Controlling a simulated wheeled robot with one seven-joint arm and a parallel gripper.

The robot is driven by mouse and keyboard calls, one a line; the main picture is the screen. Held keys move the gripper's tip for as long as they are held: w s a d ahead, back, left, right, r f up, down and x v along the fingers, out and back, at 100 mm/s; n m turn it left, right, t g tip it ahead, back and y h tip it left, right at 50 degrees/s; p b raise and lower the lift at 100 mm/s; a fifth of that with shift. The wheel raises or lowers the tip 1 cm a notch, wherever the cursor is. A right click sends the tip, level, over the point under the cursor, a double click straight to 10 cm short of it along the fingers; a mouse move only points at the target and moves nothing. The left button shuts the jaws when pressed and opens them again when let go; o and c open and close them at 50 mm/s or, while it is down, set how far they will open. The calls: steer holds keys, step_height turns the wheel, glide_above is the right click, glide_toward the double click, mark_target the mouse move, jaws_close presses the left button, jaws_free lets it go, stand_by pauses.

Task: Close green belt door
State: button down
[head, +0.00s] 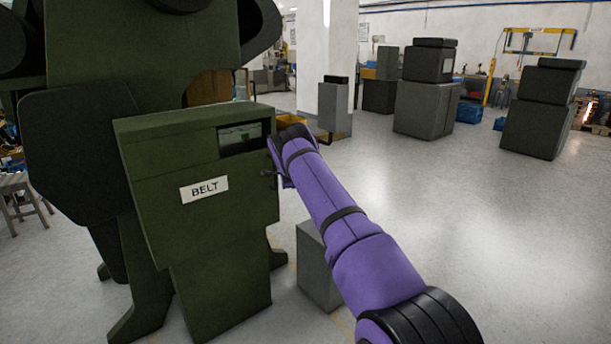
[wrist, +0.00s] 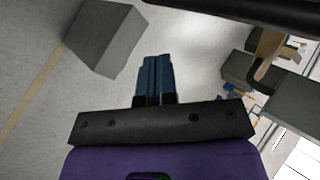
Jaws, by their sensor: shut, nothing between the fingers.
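The dark green belt box (head: 215,228), with a white label reading BELT (head: 204,188), stands at left centre in the head view. Its upper right front has a dark rectangular recess (head: 240,138) with a pale panel inside. I cannot tell how far the door stands open. My gripper (head: 268,174) is at the right edge of the box front, partly hidden by my purple arm; touching or apart is unclear. In the wrist view my gripper's blue fingers (wrist: 154,78) are together, with nothing between them.
A grey block (head: 318,266) stands on the floor behind my arm; a grey block also shows in the wrist view (wrist: 105,38). Large dark grey boxes (head: 427,108) stand at the back right. The floor at right is clear. A dark bar (wrist: 240,15) crosses the wrist view's top.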

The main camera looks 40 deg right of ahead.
steer(key=s+d+r, duration=0.1)
steer(key=s+r, duration=0.5)
steer(key=s, duration=0.1)
steer(key=shift+s+r, duration=0.25)
steer(key=shift+r, duration=0.05)
